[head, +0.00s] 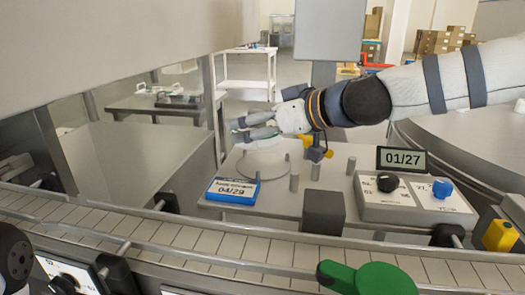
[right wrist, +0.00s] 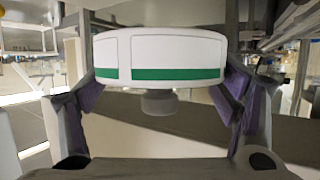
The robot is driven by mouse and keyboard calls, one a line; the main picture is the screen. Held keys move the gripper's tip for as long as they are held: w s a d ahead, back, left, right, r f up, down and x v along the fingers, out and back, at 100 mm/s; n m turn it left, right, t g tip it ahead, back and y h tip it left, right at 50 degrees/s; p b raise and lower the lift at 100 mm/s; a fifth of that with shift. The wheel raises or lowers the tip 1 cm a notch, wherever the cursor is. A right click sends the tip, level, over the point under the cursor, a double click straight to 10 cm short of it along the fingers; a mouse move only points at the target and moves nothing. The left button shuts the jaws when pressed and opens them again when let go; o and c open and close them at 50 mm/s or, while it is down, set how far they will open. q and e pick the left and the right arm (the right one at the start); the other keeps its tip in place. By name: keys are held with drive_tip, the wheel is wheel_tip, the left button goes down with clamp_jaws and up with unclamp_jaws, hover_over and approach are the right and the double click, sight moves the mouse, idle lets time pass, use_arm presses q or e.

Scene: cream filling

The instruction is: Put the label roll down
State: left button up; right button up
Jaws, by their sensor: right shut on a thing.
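The label roll (right wrist: 172,50) is a wide white roll with a green stripe, with a grey knob below its middle. In the right wrist view it fills the space between the two fingers of my right gripper (right wrist: 165,95), which is shut on it. In the head view my right gripper (head: 245,128) reaches in from the right, above the grey machine top. A white rounded part (head: 260,146), probably the roll, shows just under the fingers, above a round grey plate (head: 262,168). I cannot tell whether they touch. My left gripper is not in view.
A blue label display (head: 233,191) reading 04/29, a dark block (head: 323,212) and a control box (head: 412,205) with black and blue knobs and a 01/27 display stand nearby. A slatted conveyor (head: 200,245) curves along the front.

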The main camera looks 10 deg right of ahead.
hover_over(264, 164)
wheel_tip(264, 164, down, 4)
drive_tip(key=shift+s+a+f+b, duration=0.1)
drive_tip(key=shift+a+f+b, duration=0.1)
drive_tip(key=shift+b, duration=0.15)
wheel_tip(264, 164, down, 3)
drive_tip(key=shift+d+r+b, duration=0.1)
drive_tip(key=shift+d+b, duration=0.05)
drive_tip(key=shift+b, duration=0.2)
drive_tip(key=shift+r, duration=0.1)
drive_tip(key=shift+f, duration=0.4)
drive_tip(key=o, duration=1.2)
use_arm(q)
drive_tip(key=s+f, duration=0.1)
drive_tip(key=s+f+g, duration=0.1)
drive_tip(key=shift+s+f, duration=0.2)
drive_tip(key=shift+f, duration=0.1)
